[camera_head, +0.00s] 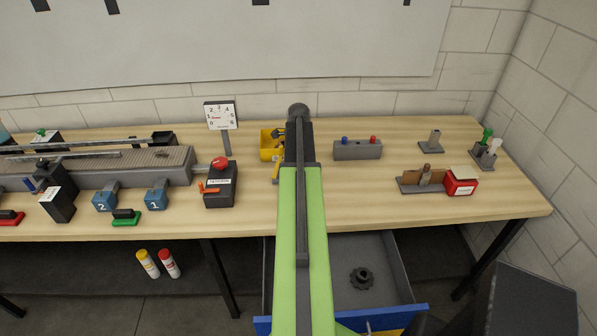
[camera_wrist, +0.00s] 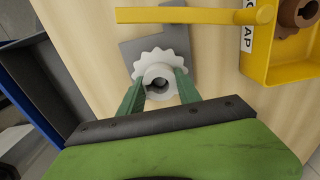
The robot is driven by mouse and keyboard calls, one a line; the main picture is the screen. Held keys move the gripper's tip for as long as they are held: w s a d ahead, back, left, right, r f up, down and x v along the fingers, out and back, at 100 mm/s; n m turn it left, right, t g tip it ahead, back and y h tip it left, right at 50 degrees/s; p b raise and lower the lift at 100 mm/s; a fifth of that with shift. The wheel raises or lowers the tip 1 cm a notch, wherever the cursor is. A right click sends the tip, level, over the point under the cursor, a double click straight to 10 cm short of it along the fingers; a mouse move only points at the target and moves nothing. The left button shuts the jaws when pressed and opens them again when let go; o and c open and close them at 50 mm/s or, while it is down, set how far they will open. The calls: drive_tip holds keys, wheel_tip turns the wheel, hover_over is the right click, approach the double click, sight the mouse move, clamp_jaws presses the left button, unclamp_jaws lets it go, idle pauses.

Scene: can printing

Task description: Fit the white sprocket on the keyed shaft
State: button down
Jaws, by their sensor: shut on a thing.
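The white sprocket (camera_wrist: 153,62), toothed with a round hub, is in the wrist view between the green fingertips of my gripper (camera_wrist: 160,86). My gripper is shut on its hub, and the dark bore faces the camera. A grey plate (camera_wrist: 186,34) on the wooden bench lies behind the sprocket. I cannot tell whether the sprocket touches the plate. The keyed shaft is not clearly visible; whether it stands behind the sprocket cannot be told. In the head view my arm hides the gripper and sprocket.
A yellow bin (camera_wrist: 262,72) with a brown sprocket (camera_wrist: 298,12) stands right of my gripper; a yellow bar (camera_wrist: 195,15) crosses above. In the head view, a grey two-button box (camera_head: 357,151) stands right of my arm. Below, an open drawer (camera_head: 395,262) holds a dark sprocket (camera_head: 361,278).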

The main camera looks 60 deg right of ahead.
drive_tip(key=shift+f+b, duration=0.7)
drive_tip(key=shift+f, duration=0.15)
drive_tip(key=c, duration=0.8)
unclamp_jaws()
drive_tip(key=shift+r, duration=0.1)
drive_tip(key=shift+o, duration=0.2)
drive_tip(key=shift+r, duration=0.1)
wheel_tip(320, 180, up, 17)
drive_tip(key=p, duration=1.7)
